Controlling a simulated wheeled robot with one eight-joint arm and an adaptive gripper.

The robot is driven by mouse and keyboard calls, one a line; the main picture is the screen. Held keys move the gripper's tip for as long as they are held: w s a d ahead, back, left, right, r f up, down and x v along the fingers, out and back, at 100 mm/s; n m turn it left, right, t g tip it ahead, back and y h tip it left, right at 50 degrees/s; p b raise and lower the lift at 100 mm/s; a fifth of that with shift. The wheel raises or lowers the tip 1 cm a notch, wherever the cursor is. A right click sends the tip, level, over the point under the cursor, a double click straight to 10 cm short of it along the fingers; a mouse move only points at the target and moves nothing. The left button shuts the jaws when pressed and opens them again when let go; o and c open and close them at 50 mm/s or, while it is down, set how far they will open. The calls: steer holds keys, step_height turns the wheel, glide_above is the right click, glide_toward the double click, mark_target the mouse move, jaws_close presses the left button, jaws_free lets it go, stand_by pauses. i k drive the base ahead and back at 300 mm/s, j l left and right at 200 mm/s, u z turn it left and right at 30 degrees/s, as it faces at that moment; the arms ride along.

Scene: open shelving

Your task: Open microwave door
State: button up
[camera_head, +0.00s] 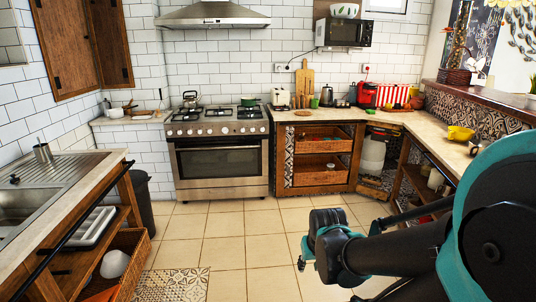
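The black microwave (343,33) is mounted high on the white tiled wall, right of the range hood. Its front faces the room and its door looks shut. A patterned bowl (344,10) sits on top of it. My arm reaches in from the right, and my gripper (304,252) is low over the floor in the foreground, far from the microwave and below it. The gripper is seen from behind and partly hidden by the wrist, so its opening is unclear. No object shows in it.
A steel stove (220,160) stands at the back under the hood (213,14). A counter (322,116) below the microwave holds a cutting board (304,80), a kettle and a red appliance (367,94). A sink counter is at left. The tiled floor (225,225) between is mostly clear.

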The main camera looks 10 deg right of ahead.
mark_target(338, 31)
steer(key=i+z, duration=0.2)
steer(key=i, duration=0.45)
steer(key=i+z, duration=0.15)
steer(key=i, duration=0.45)
steer(key=i+j+z, duration=0.2)
steer(key=i, duration=0.45)
